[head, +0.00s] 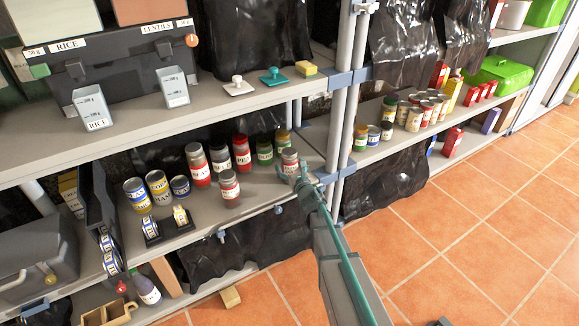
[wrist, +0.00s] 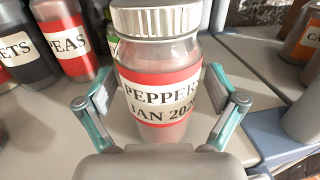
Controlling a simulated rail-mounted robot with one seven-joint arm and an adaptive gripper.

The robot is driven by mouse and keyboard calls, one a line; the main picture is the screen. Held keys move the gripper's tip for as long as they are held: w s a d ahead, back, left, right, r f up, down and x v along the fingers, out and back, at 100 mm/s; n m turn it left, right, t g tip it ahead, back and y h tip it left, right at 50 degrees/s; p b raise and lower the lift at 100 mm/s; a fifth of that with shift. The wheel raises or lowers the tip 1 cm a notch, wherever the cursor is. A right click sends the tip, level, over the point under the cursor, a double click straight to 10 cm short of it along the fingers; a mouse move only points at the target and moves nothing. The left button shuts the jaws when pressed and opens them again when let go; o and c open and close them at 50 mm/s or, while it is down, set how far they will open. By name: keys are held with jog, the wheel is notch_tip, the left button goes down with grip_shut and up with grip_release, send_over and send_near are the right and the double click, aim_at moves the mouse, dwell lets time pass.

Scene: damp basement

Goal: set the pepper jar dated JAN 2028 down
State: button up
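The pepper jar (wrist: 158,88) has a ribbed silver lid, a red body and a cream label reading PEPPER and JAN 202, with the last digit curving out of sight. In the head view the jar (head: 290,160) is upright at the right end of the middle shelf and appears to stand on it. My gripper (head: 300,180) reaches it from the front. In the wrist view my gripper's two teal-padded fingers (wrist: 163,85) are on either side of the jar, with narrow gaps showing shelf between. The jar's base is partly hidden by my gripper.
A similar silver-lidded jar (head: 229,188) stands to the left near the shelf's front edge. Several jars, including a PEAS jar (wrist: 65,40), stand behind and left. A shelf post (head: 339,120) rises close on the right. The upper shelf (head: 230,105) overhangs the back.

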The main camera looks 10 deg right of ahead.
jog(key=shift+r, duration=0.15)
jog(key=shift+r+p, duration=0.1)
jog(key=shift+p, duration=0.3)
jog(key=s+d, duration=0.2)
jog(key=s, duration=0.9)
jog(key=shift+s+b, duration=0.4)
jog(key=shift+d+m, duration=0.1)
jog(key=shift+m, duration=0.2)
